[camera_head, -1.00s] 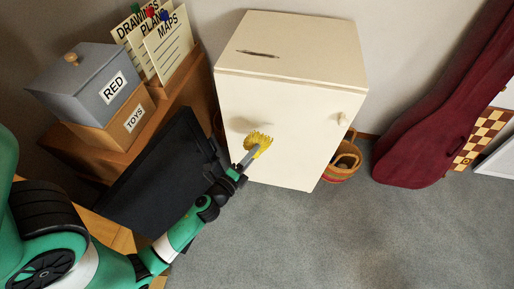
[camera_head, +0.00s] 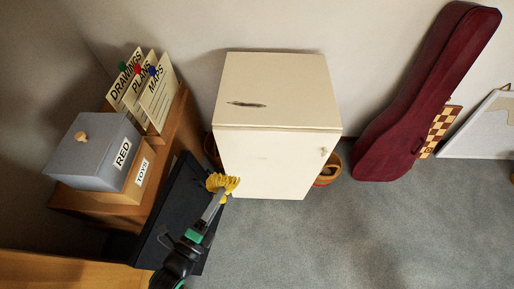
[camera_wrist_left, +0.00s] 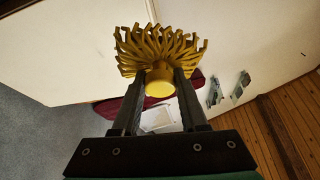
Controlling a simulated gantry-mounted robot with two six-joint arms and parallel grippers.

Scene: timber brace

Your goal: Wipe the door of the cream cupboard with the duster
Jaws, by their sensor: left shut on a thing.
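The cream cupboard (camera_head: 278,90) stands against the wall in the head view, its door (camera_head: 275,165) facing me with a small knob at the right. A faint mark shows near the middle of the door. My left gripper (camera_head: 212,207) is shut on the duster (camera_head: 223,183), which has a yellow bristly head. The head appears at the door's lower left edge; I cannot tell whether it touches. In the left wrist view the duster (camera_wrist_left: 160,50) stands upright between the two fingers (camera_wrist_left: 160,90), before a pale surface. My right gripper is not in view.
A dark streak (camera_head: 246,104) marks the cupboard's top. A grey box (camera_head: 92,150) labelled RED and a TOYS box (camera_head: 138,182) sit on a wooden unit at left, beside a dark panel (camera_head: 170,215). A basket (camera_head: 328,172) and red instrument case (camera_head: 425,95) stand right. Carpet is open in front.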

